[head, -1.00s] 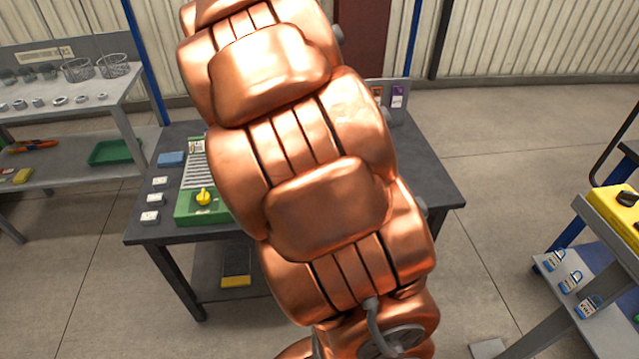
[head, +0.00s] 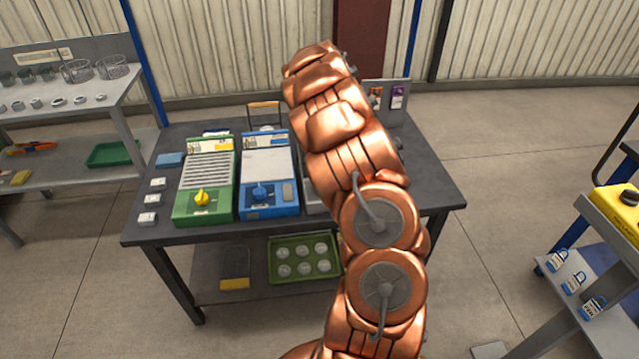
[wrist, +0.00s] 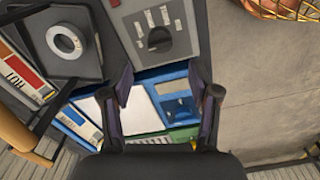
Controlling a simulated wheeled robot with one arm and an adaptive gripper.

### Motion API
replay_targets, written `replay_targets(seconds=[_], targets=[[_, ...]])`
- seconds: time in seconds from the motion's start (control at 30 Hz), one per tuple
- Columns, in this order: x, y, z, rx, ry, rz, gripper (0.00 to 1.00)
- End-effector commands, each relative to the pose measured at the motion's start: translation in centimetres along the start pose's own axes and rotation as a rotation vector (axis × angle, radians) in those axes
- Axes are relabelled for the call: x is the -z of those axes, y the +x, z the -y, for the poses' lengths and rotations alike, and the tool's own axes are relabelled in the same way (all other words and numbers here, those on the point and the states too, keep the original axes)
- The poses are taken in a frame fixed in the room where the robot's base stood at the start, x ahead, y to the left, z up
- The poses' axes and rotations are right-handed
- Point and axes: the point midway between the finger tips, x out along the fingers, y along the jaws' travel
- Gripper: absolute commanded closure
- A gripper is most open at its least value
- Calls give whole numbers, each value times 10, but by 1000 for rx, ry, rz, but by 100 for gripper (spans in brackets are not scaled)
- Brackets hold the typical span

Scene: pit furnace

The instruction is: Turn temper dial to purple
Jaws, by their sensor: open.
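The grey panel (wrist: 190,18) with a round black dial (wrist: 158,40) lies at the top of the wrist view. The gripper itself is hidden behind my arm in the head view.
On the dark table (head: 160,231) stand a green unit with a yellow knob (head: 202,198) and a blue unit with a blue knob (head: 261,191).

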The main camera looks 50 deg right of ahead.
Motion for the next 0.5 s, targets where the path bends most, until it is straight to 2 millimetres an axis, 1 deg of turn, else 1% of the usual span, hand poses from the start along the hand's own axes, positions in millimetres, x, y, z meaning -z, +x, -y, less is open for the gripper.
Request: replay_targets(seconds=[0.17, 0.4, 0.5], targets=[[0, 17, 0, 2, -1, -1, 39], [-1, 53, 0, 3, 0, -1, 39], [0, 63, 0, 2, 0, -1, 39]])
